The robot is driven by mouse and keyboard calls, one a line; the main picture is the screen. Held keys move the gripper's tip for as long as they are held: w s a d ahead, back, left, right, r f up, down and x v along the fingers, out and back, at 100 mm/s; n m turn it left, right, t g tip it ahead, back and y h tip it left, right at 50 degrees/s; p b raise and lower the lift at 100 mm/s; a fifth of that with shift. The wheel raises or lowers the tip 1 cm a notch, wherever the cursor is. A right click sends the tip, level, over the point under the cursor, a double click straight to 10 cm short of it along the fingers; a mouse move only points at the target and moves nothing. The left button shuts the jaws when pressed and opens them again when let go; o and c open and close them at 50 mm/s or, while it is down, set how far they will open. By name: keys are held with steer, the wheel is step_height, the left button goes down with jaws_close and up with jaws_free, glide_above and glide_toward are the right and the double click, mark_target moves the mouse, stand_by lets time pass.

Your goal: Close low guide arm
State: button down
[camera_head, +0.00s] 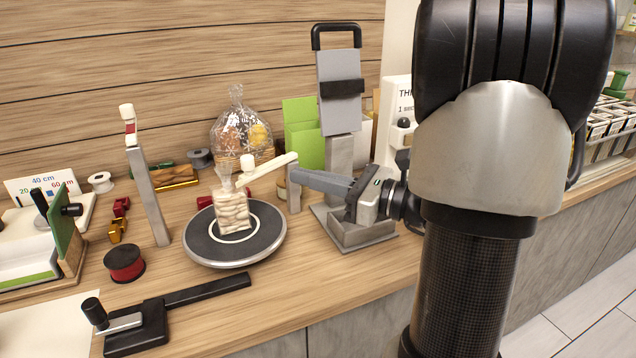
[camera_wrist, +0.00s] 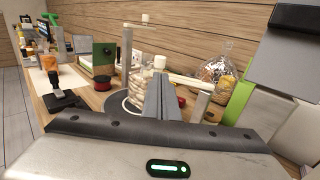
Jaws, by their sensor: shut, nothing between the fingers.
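The low guide arm (camera_head: 270,169) is a cream bar with a white knob on a short grey post (camera_head: 293,194). It reaches left from the post, its knob above the back of a round dark turntable (camera_head: 199,247). A clear bag of pale pieces (camera_head: 233,210) stands on the turntable, close to the knob. My gripper (camera_head: 295,178) comes in from the right, fingers together and empty, tips by the post; touching or apart, I cannot tell. In the wrist view my gripper (camera_wrist: 160,80) points toward the bag, and the cream bar (camera_wrist: 190,82) runs to the right of the fingers.
A taller grey post (camera_head: 148,195) with a red-and-white top stands left of the turntable. A black lever tool (camera_head: 140,325) lies in front, and a red spool (camera_head: 125,264) behind it. A wrapped hamper (camera_head: 242,130) and green cards (camera_head: 303,130) stand behind.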

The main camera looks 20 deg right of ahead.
mark_target(253, 165)
steer(key=x, duration=0.8)
steer(key=shift+w+a+b, duration=0.3)
steer(key=shift+b, duration=0.1)
steer(key=shift+w+a, duration=0.5)
steer(key=shift+w, duration=0.05)
steer(key=shift+d, duration=0.1)
steer(key=shift+s+d, duration=0.1)
steer(key=shift+s, duration=0.05)
